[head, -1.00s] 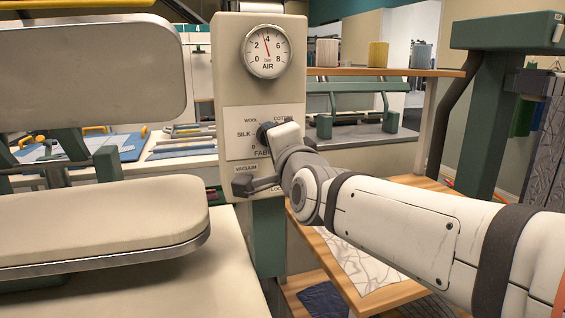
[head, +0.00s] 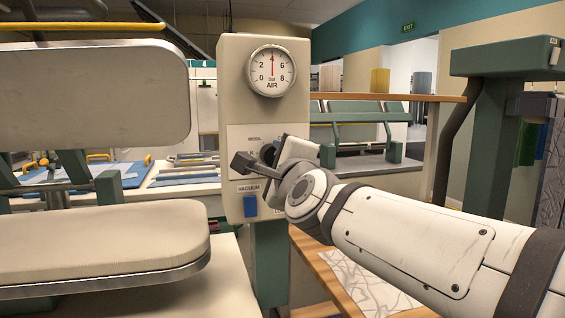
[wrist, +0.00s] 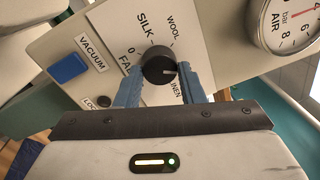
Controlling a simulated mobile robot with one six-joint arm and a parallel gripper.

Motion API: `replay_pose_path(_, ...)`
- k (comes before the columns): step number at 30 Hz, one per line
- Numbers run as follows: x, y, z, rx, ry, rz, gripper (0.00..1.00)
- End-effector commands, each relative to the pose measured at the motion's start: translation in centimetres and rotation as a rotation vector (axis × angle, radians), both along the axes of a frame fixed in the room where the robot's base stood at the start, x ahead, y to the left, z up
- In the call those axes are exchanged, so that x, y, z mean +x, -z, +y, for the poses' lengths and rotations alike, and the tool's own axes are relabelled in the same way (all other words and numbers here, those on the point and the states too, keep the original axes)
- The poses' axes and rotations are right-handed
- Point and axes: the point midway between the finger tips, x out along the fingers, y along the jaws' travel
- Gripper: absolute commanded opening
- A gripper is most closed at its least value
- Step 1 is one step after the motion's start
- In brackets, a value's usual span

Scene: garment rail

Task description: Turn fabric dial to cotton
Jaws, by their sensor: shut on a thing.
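The fabric dial (wrist: 160,65) is a round black knob with a white mark on a pale plate (head: 238,138) of the control box. In the wrist view it sits between the two blue fingers of my gripper (wrist: 160,85), which is shut on it. The mark points right in that view, to the side between the WOOL and LINEN labels. SILK, WOOL and 0 are readable; LINEN is partly covered and the COTTON label is not visible there. In the head view my gripper (head: 268,154) hides most of the dial and labels.
An air gauge (head: 271,70) sits above the dial on the control box (head: 229,90). A blue vacuum switch (head: 250,206) is just below the plate. A padded pressing board (head: 100,235) stands to the left. A wooden shelf frame (head: 440,130) is at right.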

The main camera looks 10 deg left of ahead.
Motion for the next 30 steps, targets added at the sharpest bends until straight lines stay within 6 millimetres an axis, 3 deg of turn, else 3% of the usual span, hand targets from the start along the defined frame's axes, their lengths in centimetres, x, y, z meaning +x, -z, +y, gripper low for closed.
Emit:
replay_pose_path(12,-0.01,-0.03,0.05,0.004,-0.001,0.002,0.13)
replay_pose_path(13,-0.01,-0.04,0.04,0.004,-0.001,0.002,0.38)
replay_pose_path(18,0.0,-0.02,0.02,0.003,0.0,0.002,0.52)
replay_pose_path(21,0.01,-0.01,0.0,0.003,0.0,0.002,0.57)
replay_pose_path(30,-0.54,-0.08,-0.32,0.004,0.0,0.001,0.57)
